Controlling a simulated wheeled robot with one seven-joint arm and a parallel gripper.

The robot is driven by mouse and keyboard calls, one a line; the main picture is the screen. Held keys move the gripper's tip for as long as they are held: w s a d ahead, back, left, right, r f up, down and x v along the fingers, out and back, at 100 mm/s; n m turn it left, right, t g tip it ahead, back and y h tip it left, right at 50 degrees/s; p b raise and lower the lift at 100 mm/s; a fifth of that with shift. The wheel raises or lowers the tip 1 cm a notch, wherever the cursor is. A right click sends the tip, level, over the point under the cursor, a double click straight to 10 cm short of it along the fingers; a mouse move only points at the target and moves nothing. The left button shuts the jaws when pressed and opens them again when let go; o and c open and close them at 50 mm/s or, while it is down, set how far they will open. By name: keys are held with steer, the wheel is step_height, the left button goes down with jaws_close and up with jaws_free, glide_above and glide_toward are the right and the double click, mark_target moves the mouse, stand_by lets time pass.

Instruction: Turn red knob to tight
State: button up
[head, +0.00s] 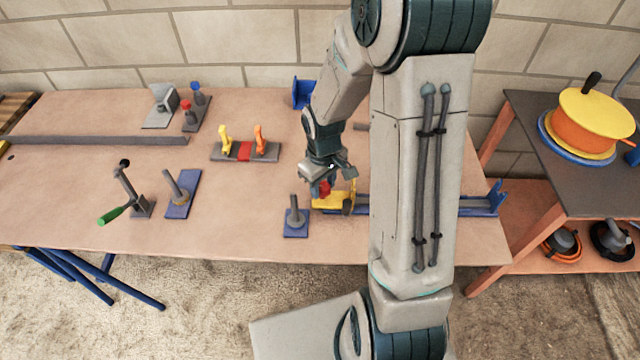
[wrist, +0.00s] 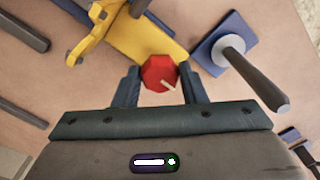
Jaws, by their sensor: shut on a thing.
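The red knob (wrist: 159,73) is an octagonal red piece with a pale pointer line, seen from above in the wrist view. It sits at the end of a yellow bracket (wrist: 134,36). In the head view the red knob (head: 325,187) shows just under my gripper (head: 324,182), above the yellow bracket (head: 333,201). In the wrist view my gripper (wrist: 160,86) has one dark finger on each side of the knob, shut on it. The pale line points to the lower right. I cannot read any tight mark.
A blue base with a grey upright rod (head: 294,218) stands just left of the bracket, close to my gripper. A blue rail (head: 477,206) runs right behind my arm. A green-handled lever (head: 125,200) and a grey block with yellow and orange clamps (head: 245,151) stand farther left.

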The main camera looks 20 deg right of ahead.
mark_target(323, 185)
steer(key=shift+w+d+r, duration=0.1)
steer(key=shift+w+r, duration=0.05)
steer(key=shift+w, duration=0.15)
steer(key=o, duration=1)
steer(key=shift+s, duration=0.1)
step_height(323, 185, up, 14)
steer(key=shift+f+p, duration=0.15)
steer(key=shift+p, duration=0.15)
